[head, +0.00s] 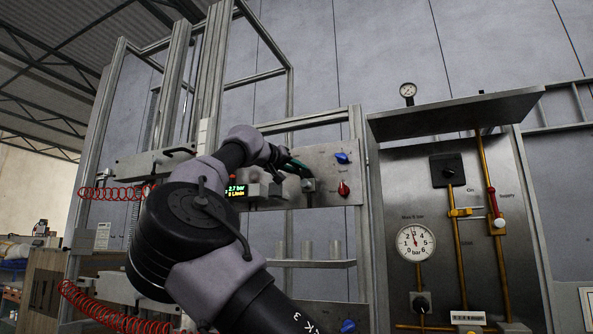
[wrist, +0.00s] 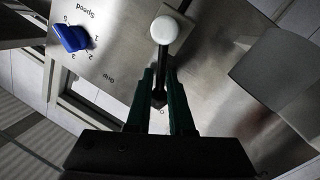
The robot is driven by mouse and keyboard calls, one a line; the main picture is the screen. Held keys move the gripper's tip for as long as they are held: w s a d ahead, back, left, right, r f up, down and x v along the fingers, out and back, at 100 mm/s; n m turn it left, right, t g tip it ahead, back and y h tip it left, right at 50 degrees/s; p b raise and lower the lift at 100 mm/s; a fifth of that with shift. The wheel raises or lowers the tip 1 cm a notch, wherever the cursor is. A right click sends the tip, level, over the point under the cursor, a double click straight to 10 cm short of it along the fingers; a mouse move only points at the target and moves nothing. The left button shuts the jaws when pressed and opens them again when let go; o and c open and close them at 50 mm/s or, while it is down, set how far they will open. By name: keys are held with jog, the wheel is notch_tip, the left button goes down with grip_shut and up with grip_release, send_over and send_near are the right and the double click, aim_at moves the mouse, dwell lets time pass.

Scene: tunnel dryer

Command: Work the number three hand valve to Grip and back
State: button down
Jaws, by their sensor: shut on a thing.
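The hand valve shows in the wrist view as a lever with a white round end (wrist: 164,29) and a dark stem on a metal panel (wrist: 115,45). My gripper (wrist: 159,75) has two green fingers, shut on the lever's stem just below the white end. The word Grip is on the panel to the left of the fingers, upside down in this view. In the head view my gripper (head: 302,168) is at the steel panel (head: 325,165), and my arm and fingers mostly hide the valve. No valve number is readable.
A blue Speed knob (wrist: 70,38) is left of the lever. The head view shows a blue knob (head: 342,157) and a red knob (head: 343,188) close right of my gripper. A gauge board (head: 390,180) with pipes stands right.

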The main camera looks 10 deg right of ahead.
aim_at(319, 172)
jog(key=m, duration=0.1)
jog(key=s+d+r+m, duration=0.1)
jog(key=shift+m+y, duration=0.3)
jog(key=shift+m, duration=0.1)
jog(key=shift+s+d+m+y, duration=0.35)
jog(key=shift+d+m, duration=0.25)
jog(key=shift+m, duration=0.6)
jog(key=m, duration=0.1)
jog(key=s+d+m, duration=0.1)
jog(key=shift+d+f+m+y, duration=0.15)
jog(key=shift+f+m+y, duration=0.05)
jog(key=shift+m+y, duration=0.2)
jog(key=shift+s+d+f+m+y, duration=0.3)
jog(key=shift+d+m, duration=0.15)
jog(key=shift+m, duration=0.45)
jog(key=c, duration=0.9)
grip_release()
